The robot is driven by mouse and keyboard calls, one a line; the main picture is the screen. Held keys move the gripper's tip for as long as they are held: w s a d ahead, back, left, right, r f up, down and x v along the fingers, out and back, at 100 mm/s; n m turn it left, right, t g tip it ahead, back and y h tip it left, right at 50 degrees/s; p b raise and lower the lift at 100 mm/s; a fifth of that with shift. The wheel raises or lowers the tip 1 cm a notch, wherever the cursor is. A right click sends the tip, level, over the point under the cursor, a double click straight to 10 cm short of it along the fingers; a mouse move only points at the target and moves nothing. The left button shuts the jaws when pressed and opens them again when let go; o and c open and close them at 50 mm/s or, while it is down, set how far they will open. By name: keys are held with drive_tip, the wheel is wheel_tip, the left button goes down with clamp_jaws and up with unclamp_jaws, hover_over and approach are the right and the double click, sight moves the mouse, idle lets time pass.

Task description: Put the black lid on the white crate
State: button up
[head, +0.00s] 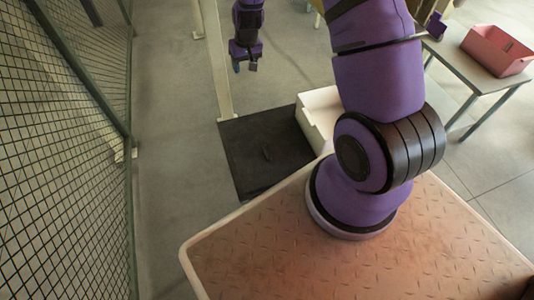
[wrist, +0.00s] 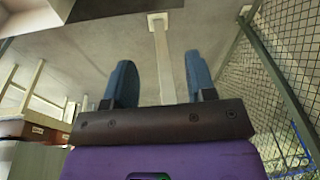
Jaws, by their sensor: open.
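The black lid (head: 246,141) is a flat dark square with a small handle on top, lying low beside the white crate. Its near edge is partly hidden by my base. The white crate (head: 313,108) stands just right of the lid, and my arm hides much of it. My gripper (head: 245,67) hangs beyond the lid, apart from it, open and empty. In the wrist view my gripper (wrist: 160,78) shows two blue fingers spread apart with nothing between them. A dark surface, apparently the lid (wrist: 120,8), and a pale box, apparently the crate (wrist: 35,16), are cut by the top edge.
A mesh fence (head: 65,150) runs along the left. A pale post (head: 215,65) stands close to my gripper and behind the lid. A pink bin (head: 497,50) sits on a grey table (head: 470,76) at the right. The floor between fence and lid is clear.

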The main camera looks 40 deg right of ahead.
wheel_tip(320, 180, down, 18)
drive_tip(key=s+d+g, duration=0.1)
drive_tip(key=s+d, duration=0.1)
drive_tip(key=m+g, duration=0.1)
hover_over(267, 151)
wheel_tip(267, 151, down, 15)
drive_tip(key=f, duration=0.5)
drive_tip(key=shift+s+a, duration=0.2)
drive_tip(key=shift+a, duration=0.05)
drive_tip(key=shift+w+d+f, duration=0.1)
drive_tip(key=shift+f, duration=1.4)
drive_tip(key=shift+w+d+f, duration=0.1)
drive_tip(key=shift+f, duration=1.35)
drive_tip(key=shift+s, duration=0.1)
drive_tip(key=shift+c, duration=0.5)
clamp_jaws()
